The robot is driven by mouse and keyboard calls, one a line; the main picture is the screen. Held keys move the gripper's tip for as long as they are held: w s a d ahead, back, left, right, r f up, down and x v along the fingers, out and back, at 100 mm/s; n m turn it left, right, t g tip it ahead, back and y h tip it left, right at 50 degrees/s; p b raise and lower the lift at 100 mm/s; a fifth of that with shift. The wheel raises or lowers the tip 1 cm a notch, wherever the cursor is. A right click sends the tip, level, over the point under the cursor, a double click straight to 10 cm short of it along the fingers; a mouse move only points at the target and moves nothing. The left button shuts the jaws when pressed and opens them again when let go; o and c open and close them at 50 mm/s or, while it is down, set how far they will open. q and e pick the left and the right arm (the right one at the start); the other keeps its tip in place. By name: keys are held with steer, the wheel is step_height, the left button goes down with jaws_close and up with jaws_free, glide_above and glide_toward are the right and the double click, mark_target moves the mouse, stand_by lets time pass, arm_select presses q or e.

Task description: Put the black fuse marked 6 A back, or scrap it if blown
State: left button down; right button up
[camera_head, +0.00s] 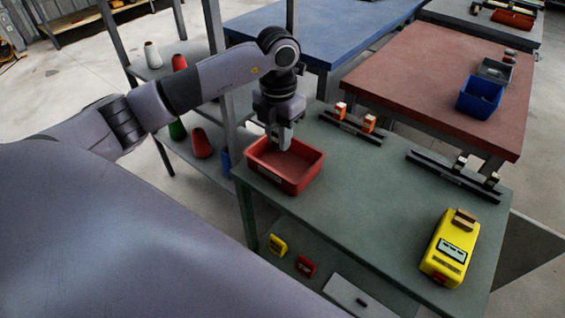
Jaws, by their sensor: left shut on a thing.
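My left gripper (284,143) points down over the red bin (262,175), its fingertips at or just above the bin's opening. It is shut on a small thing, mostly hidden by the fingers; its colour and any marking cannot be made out. No fuse marked 6 A can be read anywhere. A black rail (350,127) with two orange-and-white holders stands at the back of the green table. A second black rail (452,175) with dark-and-pale holders lies farther right. A yellow tester (447,252) with a small display and brownish blocks on top stands at the right. My right gripper is out of view.
The green table (355,205) is clear between the red bin and the tester. A shelf rack with spools (201,144) stands behind my arm at the left. A reddish table (430,80) behind carries a blue bin (480,97). Small yellow and red items lie on the lower shelf.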

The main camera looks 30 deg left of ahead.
arm_select(q)
step_height(320, 180, down, 5)
steer(key=b, duration=0.3)
steer(key=c, duration=0.9)
jaws_free()
steer(key=shift+o, duration=0.2)
steer(key=shift+r, duration=0.1)
steer(key=shift+r, duration=3.55)
steer(key=shift+s, duration=0.1)
